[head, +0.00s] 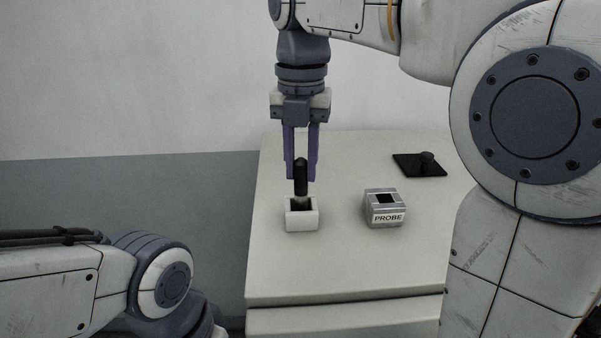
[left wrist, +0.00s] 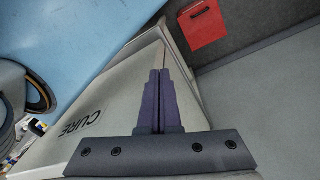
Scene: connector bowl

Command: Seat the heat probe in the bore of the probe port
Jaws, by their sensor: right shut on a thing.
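The heat probe (head: 301,180) is a black upright rod with a lighter metal lower end. My right gripper (head: 301,178) is shut on its upper part, with its purple fingers pointing down. The probe's lower end is at the opening of a small white open-topped holder (head: 302,222); how deep it sits inside is hidden. The probe port (head: 384,209) is a grey metal block labelled PROBE with a dark square bore in its top, to the right of the holder. The bore looks empty. My left gripper (left wrist: 160,82) shows in the left wrist view, its purple fingers together and nothing between them.
A black plate with a round knob (head: 419,164) lies at the back right of the pale table (head: 345,270). The table front is clear. In the left wrist view, a red item (left wrist: 204,27) hangs beyond a pale surface marked CURE (left wrist: 80,124).

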